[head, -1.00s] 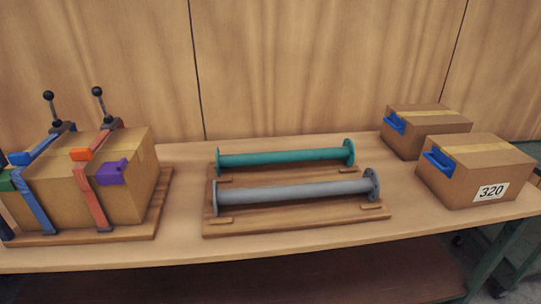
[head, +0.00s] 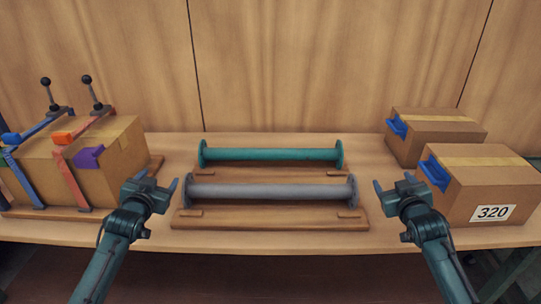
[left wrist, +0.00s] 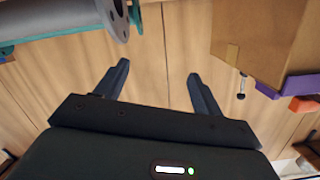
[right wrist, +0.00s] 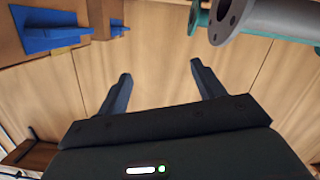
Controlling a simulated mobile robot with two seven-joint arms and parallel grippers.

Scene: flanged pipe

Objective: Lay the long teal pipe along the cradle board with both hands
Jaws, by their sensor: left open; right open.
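The teal pipe (head: 270,155), with a round flange at each end, lies left to right at the back of the wooden cradle board (head: 270,222). A grey flanged pipe (head: 270,191) lies parallel in front of it, on the board. My left gripper (head: 157,182) is open and empty, left of the grey pipe's left flange. My right gripper (head: 397,182) is open and empty, right of the grey pipe's right flange. The grey pipe shows in the left wrist view (left wrist: 55,18) and the right wrist view (right wrist: 275,18). The grey pipe partly hides the board behind it.
A strapped carton (head: 122,160) with upright clamp handles stands at the left, close to my left gripper. Two cartons with blue handles stand at the right, a rear one (head: 440,133) and a front one (head: 490,186) marked 320. A wooden wall (head: 330,60) closes the back.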

